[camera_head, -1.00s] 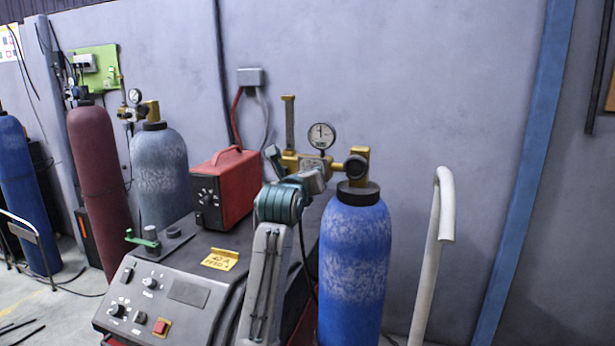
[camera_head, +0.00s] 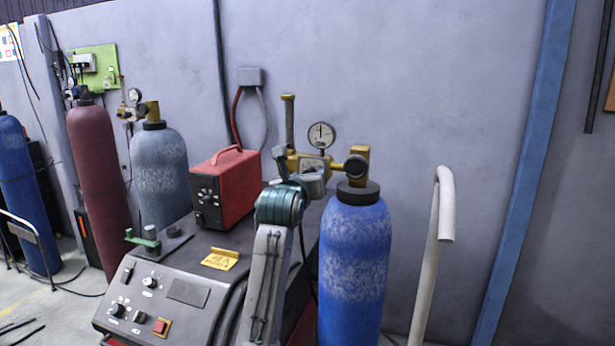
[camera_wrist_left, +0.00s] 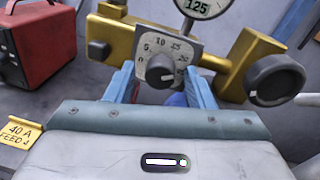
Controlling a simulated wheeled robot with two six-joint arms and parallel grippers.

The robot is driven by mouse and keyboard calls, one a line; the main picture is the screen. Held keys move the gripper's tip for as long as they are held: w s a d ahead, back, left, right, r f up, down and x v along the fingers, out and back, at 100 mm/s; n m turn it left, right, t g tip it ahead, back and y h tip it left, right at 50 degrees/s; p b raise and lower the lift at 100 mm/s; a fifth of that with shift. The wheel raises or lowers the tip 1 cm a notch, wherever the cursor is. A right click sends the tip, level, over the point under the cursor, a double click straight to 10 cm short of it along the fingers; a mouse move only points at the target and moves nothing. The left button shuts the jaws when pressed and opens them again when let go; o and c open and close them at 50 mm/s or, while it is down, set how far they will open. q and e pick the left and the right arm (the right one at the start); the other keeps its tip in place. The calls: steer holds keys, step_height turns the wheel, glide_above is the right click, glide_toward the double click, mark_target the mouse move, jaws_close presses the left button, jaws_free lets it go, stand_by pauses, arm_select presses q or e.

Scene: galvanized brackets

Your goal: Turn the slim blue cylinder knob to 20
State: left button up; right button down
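The slim blue cylinder (camera_head: 355,255) stands upright with a brass regulator on top. In the left wrist view, the dark round knob (camera_wrist_left: 160,70) sits on a grey dial plate (camera_wrist_left: 160,44) with numbers around it. A pale mark shows on the knob's lower right side; I cannot tell which number it points at. My left gripper (camera_wrist_left: 160,85) is open, its blue fingers spread on either side of the knob with gaps. In the head view, the left gripper (camera_head: 292,166) is at the regulator, and the wrist hides most of the knob. My right gripper is not in view.
A round gauge (camera_wrist_left: 203,6) sits above the dial; its display reads 125. A larger black valve wheel (camera_wrist_left: 274,80) is to the right. A red box (camera_head: 224,188) stands on the grey welding machine (camera_head: 190,292). A white bent pipe (camera_head: 434,255) stands right of the cylinder.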

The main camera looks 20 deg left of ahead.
arm_select(q)
steer(key=shift+r, duration=0.15)
steer(key=s+b, duration=0.5)
steer(key=s, duration=0.5)
steer(key=shift+s+d, duration=0.25)
steer(key=shift+s, duration=0.15)
